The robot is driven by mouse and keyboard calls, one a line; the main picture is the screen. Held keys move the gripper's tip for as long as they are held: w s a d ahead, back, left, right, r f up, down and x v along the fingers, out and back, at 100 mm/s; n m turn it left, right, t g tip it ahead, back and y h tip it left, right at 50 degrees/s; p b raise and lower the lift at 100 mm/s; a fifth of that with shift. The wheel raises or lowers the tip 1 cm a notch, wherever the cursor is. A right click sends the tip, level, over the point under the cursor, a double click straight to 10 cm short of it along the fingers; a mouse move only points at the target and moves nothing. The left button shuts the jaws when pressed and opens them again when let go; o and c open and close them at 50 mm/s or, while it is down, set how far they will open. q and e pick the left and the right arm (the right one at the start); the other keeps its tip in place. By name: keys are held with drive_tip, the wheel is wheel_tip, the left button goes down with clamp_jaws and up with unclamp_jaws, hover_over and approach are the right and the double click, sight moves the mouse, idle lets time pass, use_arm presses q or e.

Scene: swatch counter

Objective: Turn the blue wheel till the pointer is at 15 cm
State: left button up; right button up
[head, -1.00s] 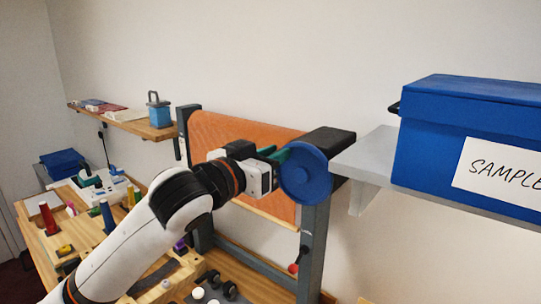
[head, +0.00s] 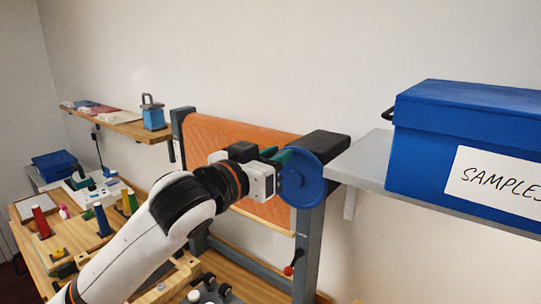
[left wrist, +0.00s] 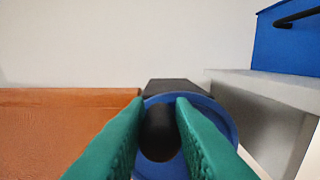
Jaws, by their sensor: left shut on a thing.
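The blue wheel (head: 309,180) is upright on the right end of the grey stand (head: 309,240), beside a black housing (head: 325,143). My left gripper (head: 282,156) reaches it from the left with green fingers, shut on part of the wheel. In the left wrist view, a dark rounded part (left wrist: 160,135) shows between the fingers, with the wheel's blue rim (left wrist: 222,113) around it. The fingers hide part of the wheel. An orange sheet (head: 235,140) hangs in the stand. I cannot make out a pointer or centimetre scale. My right gripper is not in view.
A blue SAMPLES box (head: 420,150) sits on a grey shelf (head: 360,160) close to the wheel's right. A wooden shelf (head: 130,128) is on the wall at left. The bench below holds spools and small items. A red knob (head: 289,270) is on the stand's post.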

use_arm(q)
drive_tip(key=shift+s+d+r, duration=0.15)
drive_tip(key=shift+d+r, duration=0.05)
drive_tip(key=shift+d, duration=0.05)
idle(0.4)
drive_tip(key=shift+s+d, duration=0.2)
drive_tip(key=shift+d, duration=0.05)
drive_tip(key=shift+s+d+p, duration=0.1)
drive_tip(key=shift+d+p, duration=0.05)
drive_tip(key=shift+p, duration=0.3)
idle(0.4)
drive_tip(key=o, duration=1)
drive_tip(key=shift+o, duration=0.2)
